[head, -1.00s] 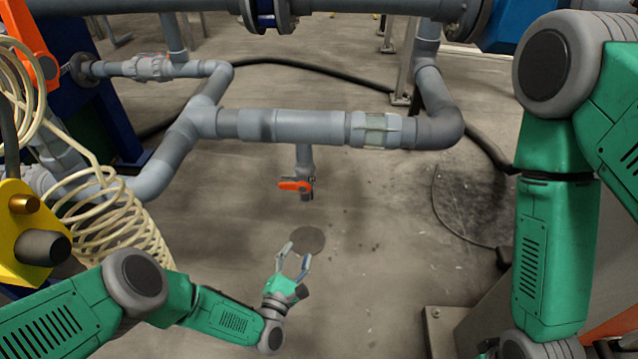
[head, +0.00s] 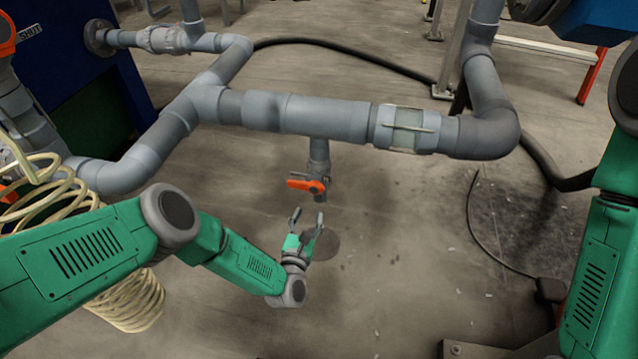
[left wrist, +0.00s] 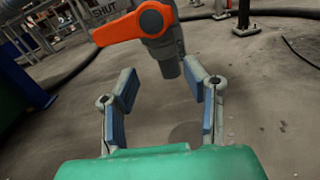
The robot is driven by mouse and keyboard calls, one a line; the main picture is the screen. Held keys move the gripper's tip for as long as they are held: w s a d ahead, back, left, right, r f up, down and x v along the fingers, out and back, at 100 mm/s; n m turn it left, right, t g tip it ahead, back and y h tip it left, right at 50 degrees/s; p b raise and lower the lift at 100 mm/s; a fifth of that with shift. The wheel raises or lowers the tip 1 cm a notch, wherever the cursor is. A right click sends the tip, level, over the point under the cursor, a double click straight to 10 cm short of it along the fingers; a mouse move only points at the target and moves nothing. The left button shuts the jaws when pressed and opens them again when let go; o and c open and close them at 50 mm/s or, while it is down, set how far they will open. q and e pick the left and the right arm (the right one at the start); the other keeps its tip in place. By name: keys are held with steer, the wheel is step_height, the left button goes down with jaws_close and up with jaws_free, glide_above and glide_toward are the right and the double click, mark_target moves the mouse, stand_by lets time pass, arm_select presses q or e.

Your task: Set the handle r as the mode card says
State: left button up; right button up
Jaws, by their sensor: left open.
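An orange valve handle (head: 306,185) sits on a short grey branch pipe hanging below the horizontal pipe. It lies roughly crosswise to that branch and also shows large in the left wrist view (left wrist: 120,30). No label tells me whether it is handle r. My left gripper (head: 307,216) is open and empty just below the handle, apart from it. In the left wrist view its open fingers (left wrist: 160,84) point towards the valve's lower end, with the handle above them. No mode card is readable. My right gripper is out of view.
The grey pipe run (head: 330,118) with a clear sight section (head: 405,129) crosses above the valve. A cream coiled hose (head: 125,300) hangs at left. Another orange handle (head: 5,30) is at the left edge beside a "SHUT" label. The floor below the valve is open.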

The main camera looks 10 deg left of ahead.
mark_target(300, 187)
arm_select(q)
steer(key=a+r+m, duration=0.3)
steer(key=r+m, duration=0.1)
steer(key=m, duration=1.3)
steer(key=w, duration=0.7)
steer(key=shift+w+a+f, duration=0.2)
steer(key=shift+w+a, duration=0.05)
steer(key=shift+w, duration=0.05)
